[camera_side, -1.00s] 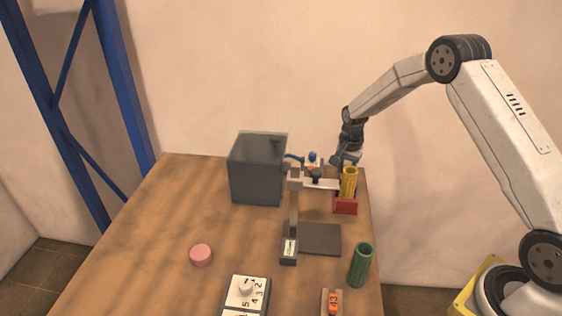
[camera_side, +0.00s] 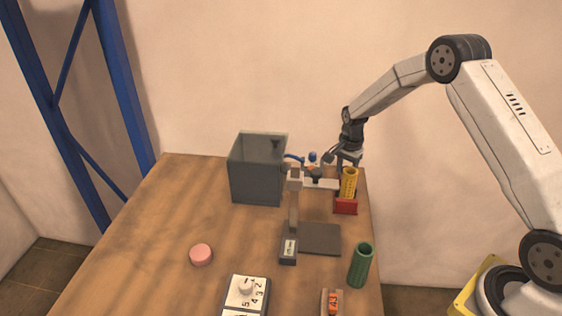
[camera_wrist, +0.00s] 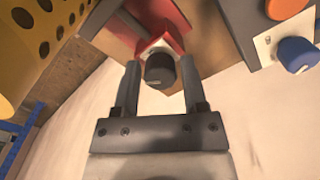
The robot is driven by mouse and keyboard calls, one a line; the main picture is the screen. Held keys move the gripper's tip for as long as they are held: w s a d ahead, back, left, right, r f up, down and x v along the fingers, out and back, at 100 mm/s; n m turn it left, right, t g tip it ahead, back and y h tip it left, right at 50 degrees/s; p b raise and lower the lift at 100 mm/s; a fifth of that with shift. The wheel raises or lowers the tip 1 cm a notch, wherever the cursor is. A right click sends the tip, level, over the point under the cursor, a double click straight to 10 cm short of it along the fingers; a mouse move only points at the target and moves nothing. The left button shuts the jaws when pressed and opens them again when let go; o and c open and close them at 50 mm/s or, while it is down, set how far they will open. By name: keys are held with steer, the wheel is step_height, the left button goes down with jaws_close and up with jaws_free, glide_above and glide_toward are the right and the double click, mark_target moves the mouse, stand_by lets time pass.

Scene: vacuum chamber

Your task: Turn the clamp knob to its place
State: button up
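The clamp knob (camera_wrist: 159,76) is black with a pale mark on its face. It sits in front of a red clamp block (camera_wrist: 120,24) with a white pointed piece behind the knob. My gripper (camera_wrist: 159,66) is open, with one finger on each side of the knob and a visible gap on both sides. In the side view my gripper (camera_side: 348,160) is at the back right of the table, just behind the yellow perforated cylinder (camera_side: 349,183) in the red clamp (camera_side: 345,207). The knob is hidden there.
A grey stand (camera_side: 293,215) with a small panel is just left of the clamp. A blue knob (camera_wrist: 297,54) and an orange button (camera_wrist: 284,7) are close on the right in the wrist view. A grey bin (camera_side: 255,180) and green tube (camera_side: 360,265) stand on the table.

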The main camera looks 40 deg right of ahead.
steer(key=shift+r, duration=0.15)
steer(key=shift+r, duration=3.8)
steer(key=shift+s+a+r+n, duration=0.15)
steer(key=shift+s+a+n, duration=0.1)
steer(key=shift+a+n, duration=0.1)
steer(key=s+a+r+n+t, duration=0.1)
steer(key=s+a+n, duration=0.6)
steer(key=s, duration=0.4)
steer(key=s+a+r+n+t, duration=0.1)
steer(key=s+a+r+n, duration=0.1)
steer(key=s+a+n, duration=0.5)
steer(key=s+n, duration=0.1)
steer(key=s, duration=0.2)
steer(key=shift+s+a+t, duration=0.3)
steer(key=shift+s+a, duration=0.05)
